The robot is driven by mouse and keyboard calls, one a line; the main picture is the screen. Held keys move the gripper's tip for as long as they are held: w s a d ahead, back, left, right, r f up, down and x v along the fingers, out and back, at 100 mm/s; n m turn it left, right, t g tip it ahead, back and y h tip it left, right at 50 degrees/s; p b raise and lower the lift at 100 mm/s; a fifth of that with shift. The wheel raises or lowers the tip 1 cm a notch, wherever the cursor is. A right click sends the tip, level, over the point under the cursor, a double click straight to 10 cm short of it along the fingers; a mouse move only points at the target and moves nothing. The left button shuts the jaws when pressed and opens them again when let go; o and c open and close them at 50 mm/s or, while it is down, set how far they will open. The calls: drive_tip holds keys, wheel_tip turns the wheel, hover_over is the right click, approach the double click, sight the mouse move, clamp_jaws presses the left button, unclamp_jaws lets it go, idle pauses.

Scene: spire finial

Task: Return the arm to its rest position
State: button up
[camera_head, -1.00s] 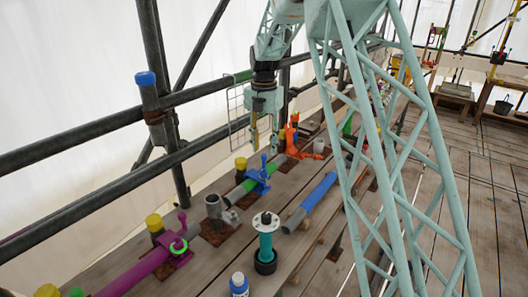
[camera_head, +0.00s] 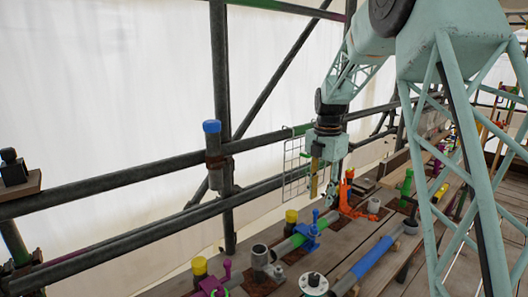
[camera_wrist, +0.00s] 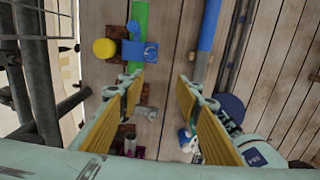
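My gripper (camera_head: 323,183) hangs pointing down over the plank deck, near the scaffold rails. In the wrist view its two yellow-padded fingers are wide apart, so my gripper (camera_wrist: 162,90) is open. Nothing is held between the fingers; planks and small parts show below the gap. In the head view the gripper is above and slightly right of a blue clamp (camera_head: 310,232). The blue clamp also shows in the wrist view (camera_wrist: 136,48), below and ahead of the fingers. My arm reaches down from the upper right.
An orange clamp (camera_head: 347,195), a blue pipe (camera_head: 372,257), a purple clamp (camera_head: 213,284) and yellow-capped posts (camera_head: 291,216) crowd the deck (camera_head: 415,262).

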drive_tip(key=s+r+m+t+b, duration=0.1)
drive_tip(key=s+r+m, duration=0.6)
drive_tip(key=s, duration=0.6)
drive_tip(key=s+r+m+t+b, duration=0.15)
drive_tip(key=s+r+m, duration=0.5)
drive_tip(key=s, duration=0.65)
drive_tip(key=s+f+m+b, duration=0.1)
drive_tip(key=s+m, duration=0.5)
drive_tip(key=s, duration=0.9)
drive_tip(key=s+f+m+t+b, duration=0.1)
drive_tip(key=s+m, duration=0.5)
drive_tip(key=s, duration=1)
drive_tip(key=shift+f+b, duration=0.45)
drive_tip(key=shift+f, duration=0.15)
drive_tip(key=shift+d, duration=0.1)
drive_tip(key=shift+c, duration=0.4)
